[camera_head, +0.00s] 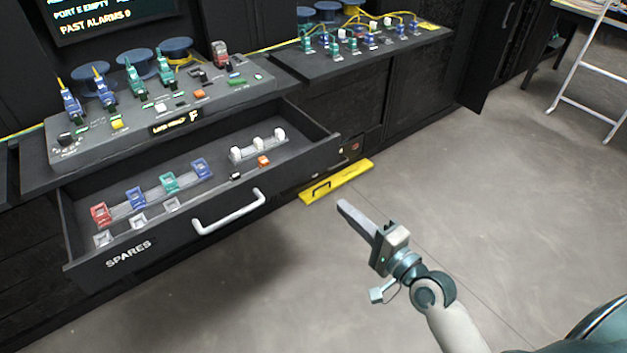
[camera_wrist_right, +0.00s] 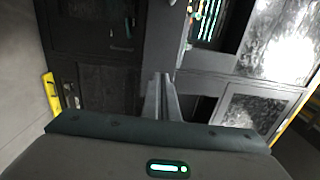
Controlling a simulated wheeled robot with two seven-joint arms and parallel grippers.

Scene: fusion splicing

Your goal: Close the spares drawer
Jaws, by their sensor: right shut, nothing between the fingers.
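The spares drawer (camera_head: 285,207) is pulled out from the black cabinet in the head view, with its front facing the room. A white bar handle (camera_head: 229,212) is on its front, right of the SPARES lettering. Inside are several coloured connectors in a row and a few white pieces. My right gripper (camera_head: 345,208) is shut and empty, in the air to the right of the drawer front and apart from it. In the right wrist view its fingers (camera_wrist_right: 162,95) are together, pointing at dark cabinetry. My left gripper is not in view.
A console (camera_head: 150,125) with plugs and buttons stands above the drawer. A second worktop (camera_head: 365,52) with connectors lies to the right. A yellow bar (camera_head: 337,182) sits low by the cabinet. The grey floor (camera_head: 520,190) on the right is open; a white ladder stands far right.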

